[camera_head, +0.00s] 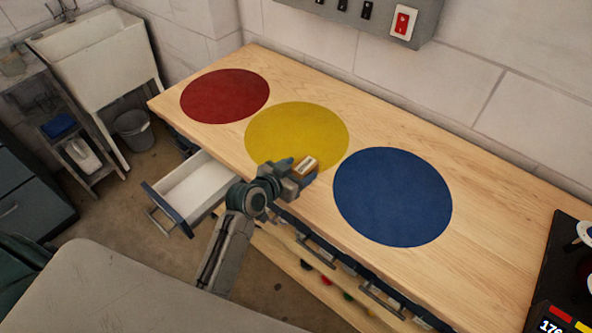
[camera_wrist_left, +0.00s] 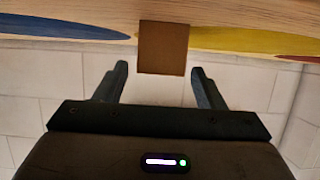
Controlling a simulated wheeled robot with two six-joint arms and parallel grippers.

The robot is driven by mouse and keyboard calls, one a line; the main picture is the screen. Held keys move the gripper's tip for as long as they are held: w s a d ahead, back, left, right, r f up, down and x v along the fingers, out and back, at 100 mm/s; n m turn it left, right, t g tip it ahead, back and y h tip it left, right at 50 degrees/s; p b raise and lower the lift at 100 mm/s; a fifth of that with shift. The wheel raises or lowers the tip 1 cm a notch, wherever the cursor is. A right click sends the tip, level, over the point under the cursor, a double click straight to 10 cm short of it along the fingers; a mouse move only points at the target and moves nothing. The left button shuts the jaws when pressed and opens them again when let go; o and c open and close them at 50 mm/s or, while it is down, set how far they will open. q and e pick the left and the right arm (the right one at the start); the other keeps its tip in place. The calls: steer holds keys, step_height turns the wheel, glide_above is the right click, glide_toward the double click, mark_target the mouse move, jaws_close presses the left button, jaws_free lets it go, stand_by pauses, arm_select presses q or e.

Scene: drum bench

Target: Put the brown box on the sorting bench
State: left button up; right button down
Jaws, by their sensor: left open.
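The small brown box (camera_head: 305,165) shows at the lower right edge of the yellow disc (camera_head: 295,130) on the wooden sorting bench (camera_head: 480,215). My left gripper (camera_head: 302,172) is at the box, reaching in over the bench's front edge. In the left wrist view the brown box (camera_wrist_left: 163,47) appears against the bench top, between the lines of the two open fingers (camera_wrist_left: 159,72), with a gap on each side. The gripper partly hides the box in the head view, so its contact with the bench is unclear. My right gripper is not in view.
A red disc (camera_head: 225,96) and a blue disc (camera_head: 392,197) are on the bench and look empty. An open drawer (camera_head: 190,195) juts from the bench front. A dark device (camera_head: 560,275) is at the right end. A sink (camera_head: 95,55) and bucket (camera_head: 133,130) stand left.

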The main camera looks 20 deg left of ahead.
arm_select(q)
steer(key=b+v, duration=0.2)
steer(key=v, duration=1)
steer(key=shift+r, duration=0.2)
